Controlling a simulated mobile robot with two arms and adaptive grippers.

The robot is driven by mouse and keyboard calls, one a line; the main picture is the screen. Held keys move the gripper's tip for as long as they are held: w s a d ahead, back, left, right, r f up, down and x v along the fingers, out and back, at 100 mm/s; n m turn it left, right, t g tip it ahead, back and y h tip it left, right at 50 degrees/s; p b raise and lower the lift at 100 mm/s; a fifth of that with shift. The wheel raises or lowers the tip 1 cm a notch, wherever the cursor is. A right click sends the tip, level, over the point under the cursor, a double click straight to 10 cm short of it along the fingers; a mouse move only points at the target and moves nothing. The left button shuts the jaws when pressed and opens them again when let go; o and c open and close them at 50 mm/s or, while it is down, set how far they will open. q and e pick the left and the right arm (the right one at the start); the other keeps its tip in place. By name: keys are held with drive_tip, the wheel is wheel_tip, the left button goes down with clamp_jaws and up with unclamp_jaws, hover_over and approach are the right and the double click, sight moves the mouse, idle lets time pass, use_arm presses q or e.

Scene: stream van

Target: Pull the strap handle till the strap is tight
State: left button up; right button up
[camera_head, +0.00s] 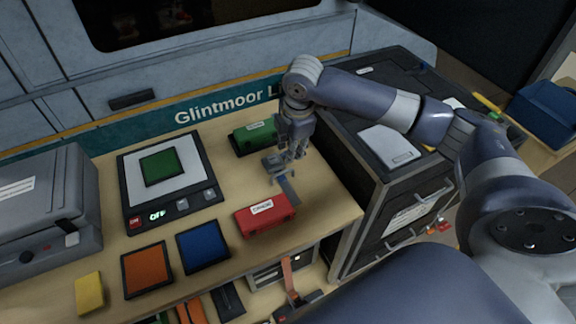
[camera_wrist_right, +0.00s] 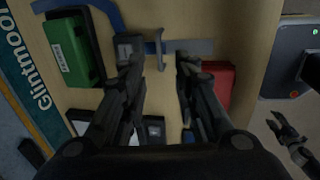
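A grey-blue strap (camera_wrist_right: 198,47) lies across the wooden worktop between the green and red cases. A small upright pale bar, apparently the strap handle (camera_wrist_right: 160,48), stands at it; a dark block, possibly the buckle (camera_wrist_right: 129,46), is beside it. In the head view the strap (camera_head: 288,190) shows below my right gripper (camera_head: 285,166). My right gripper (camera_wrist_right: 159,66) is open and empty, pointing down over the worktop, with the handle seen between its fingertips. My left gripper (camera_wrist_right: 281,122) shows only in the right wrist view, off the worktop's front edge, open and empty.
A green case (camera_head: 254,136) and a red case (camera_head: 265,215) flank the strap. A scale with a green pad (camera_head: 160,166) and orange (camera_head: 146,270) and blue (camera_head: 203,246) pads lie left. A dark drawer cabinet (camera_head: 395,205) stands right.

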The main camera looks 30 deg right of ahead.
drive_tip(key=f, duration=0.3)
drive_tip(key=w+f, duration=0.1)
drive_tip(key=f, duration=0.3)
drive_tip(key=w+f+p, duration=0.1)
drive_tip(key=f, duration=0.2)
drive_tip(key=shift+w+d+f, duration=0.1)
drive_tip(key=shift+d+f, duration=0.05)
drive_tip(key=shift+f, duration=0.05)
clamp_jaws()
